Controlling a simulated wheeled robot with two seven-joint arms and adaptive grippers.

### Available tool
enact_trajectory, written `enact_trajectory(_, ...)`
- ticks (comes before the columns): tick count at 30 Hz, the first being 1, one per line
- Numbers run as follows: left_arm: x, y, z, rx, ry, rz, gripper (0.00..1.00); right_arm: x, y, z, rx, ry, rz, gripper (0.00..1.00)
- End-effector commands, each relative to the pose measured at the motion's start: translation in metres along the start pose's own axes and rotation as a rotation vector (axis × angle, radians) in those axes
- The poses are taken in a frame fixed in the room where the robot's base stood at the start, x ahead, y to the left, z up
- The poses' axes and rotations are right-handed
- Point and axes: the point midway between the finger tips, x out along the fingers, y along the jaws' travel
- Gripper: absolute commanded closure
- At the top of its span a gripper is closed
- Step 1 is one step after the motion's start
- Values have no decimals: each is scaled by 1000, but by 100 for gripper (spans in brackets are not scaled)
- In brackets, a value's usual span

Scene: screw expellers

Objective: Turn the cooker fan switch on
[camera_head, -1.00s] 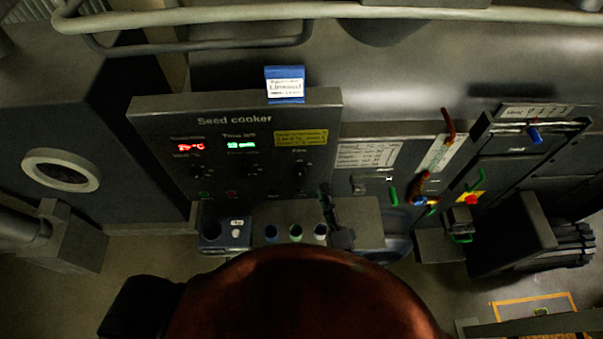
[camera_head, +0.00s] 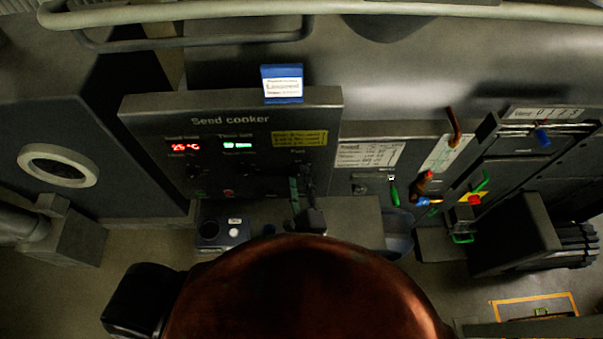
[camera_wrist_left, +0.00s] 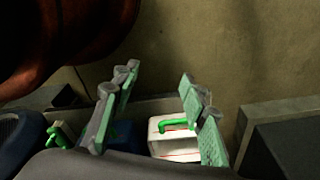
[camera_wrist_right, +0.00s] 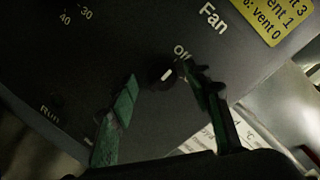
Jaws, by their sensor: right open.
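The seed cooker panel (camera_head: 150,125) is a dark upright box with a red and a green display. The fan switch is a small black knob with a white mark (camera_wrist_right: 164,78), below the word "Fan" in the right wrist view; "Off" is printed beside it. My right gripper (camera_wrist_right: 160,82) is open, with its green-padded fingers on either side of the knob; I cannot tell if they touch it. In the head view the right gripper (camera_head: 301,182) covers the knob. My left gripper (camera_wrist_left: 160,78) is open and seen only in its own wrist view.
A blue-and-white label box (camera_head: 283,84) stands on the cooker's top. A blue box with buttons (camera_head: 223,234) sits below the panel. Red and green valve handles are to the right. A white case with a green handle (camera_wrist_left: 170,145) lies beyond my left fingers.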

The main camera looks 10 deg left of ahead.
Motion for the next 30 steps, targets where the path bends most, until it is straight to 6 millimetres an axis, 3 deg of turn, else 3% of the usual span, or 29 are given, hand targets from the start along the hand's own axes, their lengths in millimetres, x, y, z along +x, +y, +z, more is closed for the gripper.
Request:
enact_trajectory(11,1,0,18,-4,-21,0,60,2,-4,-5,0,13,-9,56)
enact_trajectory(30,1,-1,9,-1,-10,-1,60,2,-4,-4,-1,11,-9,96)
